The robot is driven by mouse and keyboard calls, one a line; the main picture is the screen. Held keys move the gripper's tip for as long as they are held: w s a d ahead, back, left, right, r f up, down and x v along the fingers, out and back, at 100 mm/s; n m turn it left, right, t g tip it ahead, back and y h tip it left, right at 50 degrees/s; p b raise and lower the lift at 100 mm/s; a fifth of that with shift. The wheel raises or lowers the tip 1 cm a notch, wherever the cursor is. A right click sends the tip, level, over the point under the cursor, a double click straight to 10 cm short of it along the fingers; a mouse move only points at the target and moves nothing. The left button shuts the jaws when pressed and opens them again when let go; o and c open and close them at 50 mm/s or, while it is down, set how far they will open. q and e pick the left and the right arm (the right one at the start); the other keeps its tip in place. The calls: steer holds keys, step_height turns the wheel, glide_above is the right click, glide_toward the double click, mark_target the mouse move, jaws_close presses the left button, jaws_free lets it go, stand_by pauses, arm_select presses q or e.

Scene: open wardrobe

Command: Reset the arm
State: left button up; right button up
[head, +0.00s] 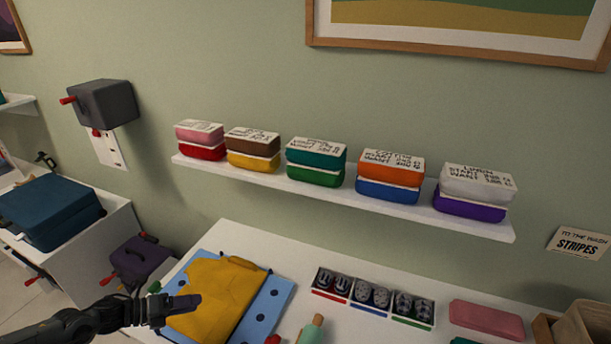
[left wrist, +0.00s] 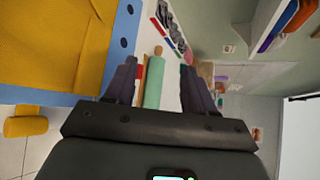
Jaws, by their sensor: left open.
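My left arm comes in from the lower left in the head view. My left gripper (head: 185,303) is over the lower edge of a folded yellow garment (head: 222,285), which lies on a blue board with dark dots (head: 268,300). In the left wrist view the two dark fingers of my left gripper (left wrist: 157,75) are apart. A teal roller (left wrist: 154,84) shows in the gap beyond them, and I see no grip on it. The yellow cloth also shows at the upper left of the left wrist view (left wrist: 55,45). My right gripper is not in view.
A white wall shelf (head: 335,200) holds several pairs of stacked coloured bundles. On the white tabletop are small trays of rolled socks (head: 373,297) and a pink block (head: 487,319). A blue case (head: 50,210) sits on a white cabinet at left.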

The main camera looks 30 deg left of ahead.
arm_select(q)
steer(key=s+d+f+n+t, duration=0.2)
steer(key=s+d+f+n, duration=0.1)
steer(key=d+f, duration=0.15)
steer(key=s+d+n+y, duration=0.2)
steer(key=d+n+y, duration=0.4)
steer(key=d+n, duration=1.4)
steer(key=s+d+n+g+y, duration=0.1)
steer(key=s+d+n+g, duration=0.1)
steer(key=s+g, duration=0.35)
steer(key=s+d+n+g+y, duration=0.1)
steer(key=s+d+n+g, duration=0.2)
steer(key=s+g, duration=0.3)
step_height(320, 180, up, 24)
steer(key=t+p, duration=0.1)
steer(key=p, duration=2.2)
steer(key=shift+s+a+t, duration=0.2)
steer(key=shift+s+t, duration=0.15)
steer(key=shift+s, duration=0.05)
